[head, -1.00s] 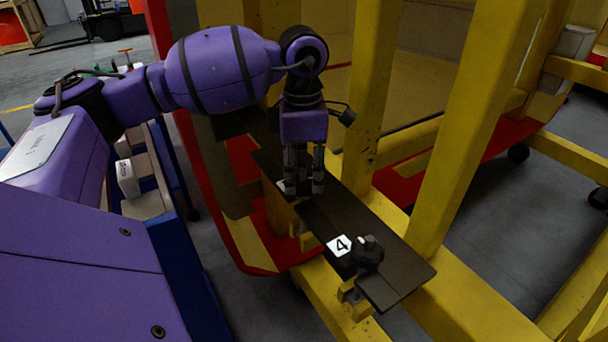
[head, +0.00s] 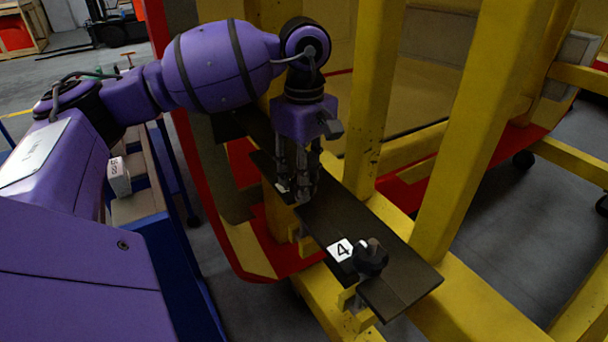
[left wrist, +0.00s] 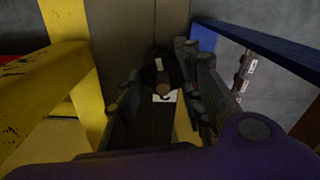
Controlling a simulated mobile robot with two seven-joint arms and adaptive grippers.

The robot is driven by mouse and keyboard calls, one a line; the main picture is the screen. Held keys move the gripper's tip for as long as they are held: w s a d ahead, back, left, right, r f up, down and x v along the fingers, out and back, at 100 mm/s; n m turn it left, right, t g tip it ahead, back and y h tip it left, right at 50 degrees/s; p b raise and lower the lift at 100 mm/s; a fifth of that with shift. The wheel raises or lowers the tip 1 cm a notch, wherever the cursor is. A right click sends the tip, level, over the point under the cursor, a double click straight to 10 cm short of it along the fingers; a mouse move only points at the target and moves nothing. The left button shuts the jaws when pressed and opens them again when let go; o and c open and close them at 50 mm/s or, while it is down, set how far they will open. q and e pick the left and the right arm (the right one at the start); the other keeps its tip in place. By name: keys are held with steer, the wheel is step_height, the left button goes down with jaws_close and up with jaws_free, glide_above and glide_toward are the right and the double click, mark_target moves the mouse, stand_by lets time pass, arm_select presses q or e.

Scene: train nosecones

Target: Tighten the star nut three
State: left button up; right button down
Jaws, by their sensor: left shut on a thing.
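My left gripper (head: 298,188) points down onto the dark plate (head: 335,215), with its fingers closed around star nut three, which they hide in the head view. A small piece of a white label (head: 283,186) shows beside the fingertips; its number cannot be read. In the left wrist view the black star nut (left wrist: 158,76) sits between the two fingers, with a pale bolt end in its middle. Star nut four (head: 371,259), a black knob, stands on the near end of the plate beside its white label "4" (head: 340,249). My right gripper is not in view.
Yellow frame posts (head: 468,120) rise close to the right of the plate. A red and yellow nosecone panel (head: 225,205) is behind and left of it. A blue trolley (head: 168,240) with several boxes stands at the left. Grey floor is open at the right.

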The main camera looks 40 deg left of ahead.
arm_select(q)
steer(key=shift+w+r+m, duration=0.2)
steer(key=shift+r+m, duration=0.05)
steer(key=shift+m, duration=0.25)
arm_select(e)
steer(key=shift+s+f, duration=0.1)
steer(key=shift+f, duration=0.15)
arm_select(q)
steer(key=o, duration=1)
steer(key=shift+o, duration=0.4)
steer(key=shift+f, duration=0.15)
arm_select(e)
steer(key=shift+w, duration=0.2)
arm_select(q)
steer(key=shift+r, duration=0.2)
step_height(320, 180, up, 12)
steer(key=shift+f, duration=0.2)
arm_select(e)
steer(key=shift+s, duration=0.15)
